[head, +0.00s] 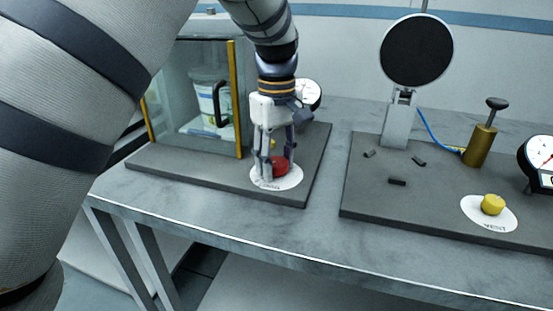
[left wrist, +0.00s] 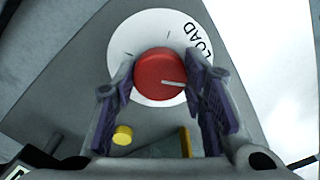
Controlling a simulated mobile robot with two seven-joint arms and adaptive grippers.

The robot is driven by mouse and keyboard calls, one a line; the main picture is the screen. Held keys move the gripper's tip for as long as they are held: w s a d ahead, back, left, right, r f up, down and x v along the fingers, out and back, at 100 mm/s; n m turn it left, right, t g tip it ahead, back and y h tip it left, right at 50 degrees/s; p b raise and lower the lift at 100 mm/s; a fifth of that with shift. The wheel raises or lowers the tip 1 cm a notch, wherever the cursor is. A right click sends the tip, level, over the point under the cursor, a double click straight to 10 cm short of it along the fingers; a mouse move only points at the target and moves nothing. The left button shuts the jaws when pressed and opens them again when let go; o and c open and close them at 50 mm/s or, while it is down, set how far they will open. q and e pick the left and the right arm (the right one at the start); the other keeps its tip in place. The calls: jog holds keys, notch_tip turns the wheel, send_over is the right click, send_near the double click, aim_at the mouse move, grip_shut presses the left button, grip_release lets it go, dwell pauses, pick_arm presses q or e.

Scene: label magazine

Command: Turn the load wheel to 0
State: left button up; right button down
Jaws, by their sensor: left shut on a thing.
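The red load wheel (head: 280,165) sits on a white round dial plate (head: 291,181) near the front right of the left dark base. In the left wrist view the wheel (left wrist: 158,72) shows a pale pointer line directed right, and the plate (left wrist: 140,33) bears the word LOAD and a few thin ticks. No digit is readable. My left gripper (head: 273,172) points down over the wheel; in the left wrist view its fingers (left wrist: 163,84) stand on either side of it, shut on it. The fingers partly hide the wheel in the head view. My right gripper is not in view.
A glass cabinet (head: 190,110) with a white container stands behind the wheel, left. A white gauge (head: 309,94) is behind my gripper. The right base holds a yellow VENT knob (head: 493,204), a brass cylinder (head: 479,146), a black disc on a stand (head: 416,50) and small black pieces.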

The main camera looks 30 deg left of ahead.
aim_at(277, 161)
pick_arm(q)
jog(key=shift+f+n, duration=0.1)
jog(key=shift+n, duration=0.4)
jog(key=o, duration=1.2)
jog(key=shift+c, duration=0.2)
notch_tip(277, 161, up, 12)
